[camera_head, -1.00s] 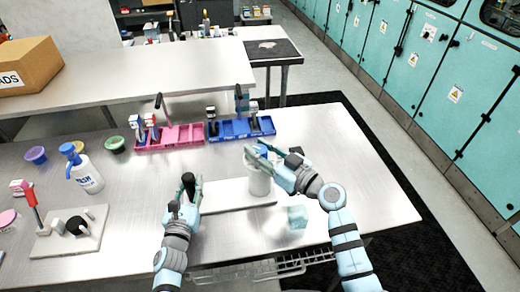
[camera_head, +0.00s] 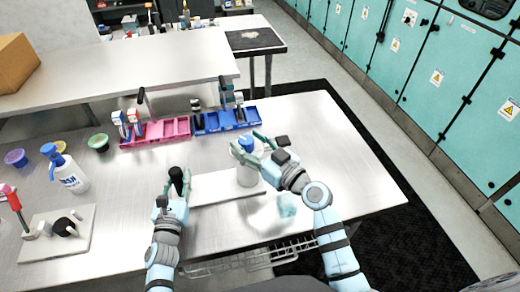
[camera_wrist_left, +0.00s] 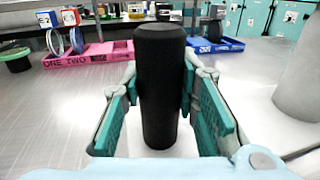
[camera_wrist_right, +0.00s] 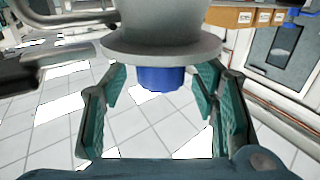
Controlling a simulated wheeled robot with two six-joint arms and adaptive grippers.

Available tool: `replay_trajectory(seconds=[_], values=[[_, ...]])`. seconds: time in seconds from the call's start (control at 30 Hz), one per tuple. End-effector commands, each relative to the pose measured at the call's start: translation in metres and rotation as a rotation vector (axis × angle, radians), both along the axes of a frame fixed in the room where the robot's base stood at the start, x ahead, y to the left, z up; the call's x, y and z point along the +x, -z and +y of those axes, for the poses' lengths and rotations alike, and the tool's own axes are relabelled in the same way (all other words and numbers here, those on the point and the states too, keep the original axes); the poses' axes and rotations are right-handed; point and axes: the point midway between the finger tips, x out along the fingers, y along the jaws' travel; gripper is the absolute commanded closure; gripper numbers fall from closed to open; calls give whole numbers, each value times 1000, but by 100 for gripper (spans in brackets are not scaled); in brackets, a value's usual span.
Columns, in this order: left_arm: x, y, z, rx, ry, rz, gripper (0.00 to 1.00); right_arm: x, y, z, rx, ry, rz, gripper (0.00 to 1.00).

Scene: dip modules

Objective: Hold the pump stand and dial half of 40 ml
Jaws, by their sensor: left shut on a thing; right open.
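The pump stand has a pale base plate (camera_head: 215,187), a black upright handle (camera_wrist_left: 160,85) and a pale cylinder (camera_head: 247,176) with a blue dial (camera_head: 247,143) on top. My left gripper (camera_head: 178,185) is shut on the black handle, a finger on each side of it in the left wrist view. My right gripper (camera_head: 252,145) is open at the dial. In the right wrist view the blue dial (camera_wrist_right: 160,79) shows between the spread fingers, beyond a grey flange (camera_wrist_right: 160,46). Gaps show beside the dial there; any scale marks are not readable.
A pink tray (camera_head: 155,135) and a blue tray (camera_head: 225,121) with small devices stand behind. A translucent pale-blue cube (camera_head: 287,205) lies right of the pump stand, near the front edge.

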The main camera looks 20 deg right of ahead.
Motion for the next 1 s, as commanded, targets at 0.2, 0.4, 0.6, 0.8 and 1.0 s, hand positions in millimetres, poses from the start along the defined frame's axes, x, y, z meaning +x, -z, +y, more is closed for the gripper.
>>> replay_trajectory(seconds=[0.2,0.4,0.6,0.8,1.0], values=[[0,0,0,-1,0,1,100,-51,1,-28,-5,-1,2,46],[0,0,0,-1,0,1,100,-87,1,-48,-3,-1,2,46],[0,0,0,-1,0,0,100,-94,0,-51,1,-1,0,46],[0,0,0,0,0,0,100,-94,0,-51,1,-1,0,46],[0,0,0,0,0,0,47,-93,0,-51,1,-1,0,46]])
